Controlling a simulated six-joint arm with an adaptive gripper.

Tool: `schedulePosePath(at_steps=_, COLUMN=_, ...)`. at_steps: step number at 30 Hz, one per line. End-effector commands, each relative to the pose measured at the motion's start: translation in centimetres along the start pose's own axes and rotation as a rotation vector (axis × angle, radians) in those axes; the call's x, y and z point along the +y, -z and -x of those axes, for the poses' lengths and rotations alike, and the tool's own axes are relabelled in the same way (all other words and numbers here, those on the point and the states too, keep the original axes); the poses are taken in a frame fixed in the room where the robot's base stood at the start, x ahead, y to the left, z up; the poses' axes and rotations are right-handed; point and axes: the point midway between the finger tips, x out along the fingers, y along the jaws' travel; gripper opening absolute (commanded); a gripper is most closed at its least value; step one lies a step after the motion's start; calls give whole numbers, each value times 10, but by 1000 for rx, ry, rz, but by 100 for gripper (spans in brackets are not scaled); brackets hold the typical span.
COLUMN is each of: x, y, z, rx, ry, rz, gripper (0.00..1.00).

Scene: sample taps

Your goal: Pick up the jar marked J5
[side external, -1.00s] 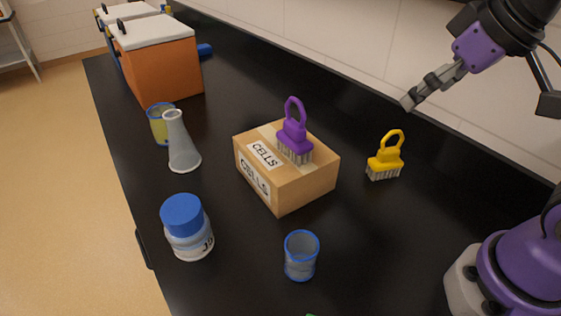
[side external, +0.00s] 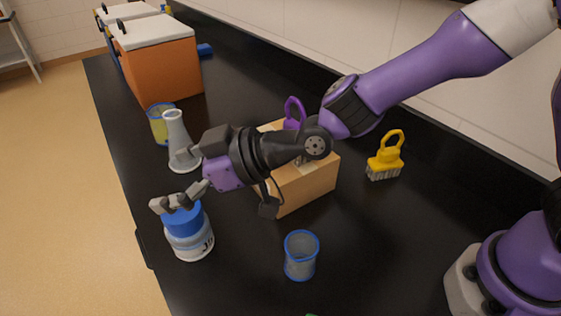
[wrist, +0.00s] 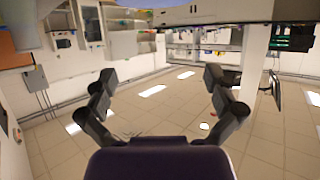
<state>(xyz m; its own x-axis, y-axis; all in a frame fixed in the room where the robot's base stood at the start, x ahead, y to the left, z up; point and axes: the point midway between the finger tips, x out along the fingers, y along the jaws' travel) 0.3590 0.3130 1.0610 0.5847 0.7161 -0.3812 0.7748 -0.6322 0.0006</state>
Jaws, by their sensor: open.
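A jar (side external: 188,234) with a blue lid and a pale body stands upright near the left edge of the bench in the side view. Its label shows a J, but the character after it is turned away and I cannot read it. My gripper (side external: 169,180) is open and empty, pointing left. One finger overlaps the jar's lid in the side view and the other overlaps the flask; I cannot tell if either touches. In the wrist view my gripper (wrist: 161,77) has its fingers spread with nothing between them, and no jar shows.
A glass flask (side external: 176,130) and a yellowish beaker (side external: 157,127) stand behind the jar. A cardboard box (side external: 307,186), partly hidden by my arm, has a purple brush (side external: 294,108) on it. A blue-rimmed beaker (side external: 301,258), yellow brush (side external: 385,160) and orange cooler (side external: 163,72) stand on the bench.

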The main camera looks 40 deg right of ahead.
Motion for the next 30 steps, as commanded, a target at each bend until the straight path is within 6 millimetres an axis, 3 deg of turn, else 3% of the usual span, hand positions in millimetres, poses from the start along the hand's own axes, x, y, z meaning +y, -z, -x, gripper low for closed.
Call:
schedulePosePath(at_steps=3, x=0, y=-20, z=-7, rx=-6, ry=0, rz=-3, gripper=100)
schedulePosePath(at_steps=11, x=0, y=-44, z=-17, rx=-5, ry=-2, rz=-2, gripper=100)
schedulePosePath(at_steps=14, x=0, y=-62, z=-24, rx=-7, ry=0, rz=-3, gripper=100)
schedulePosePath(at_steps=21, x=0, y=-62, z=-52, rx=-1, ry=-2, rz=-1, gripper=100)
schedulePosePath(at_steps=29, x=1, y=-61, z=-55, rx=-1, ry=-3, rz=-2, gripper=100)
schedulePosePath(at_steps=30, x=1, y=-61, z=-54, rx=-1, ry=-3, rz=-2, gripper=80)
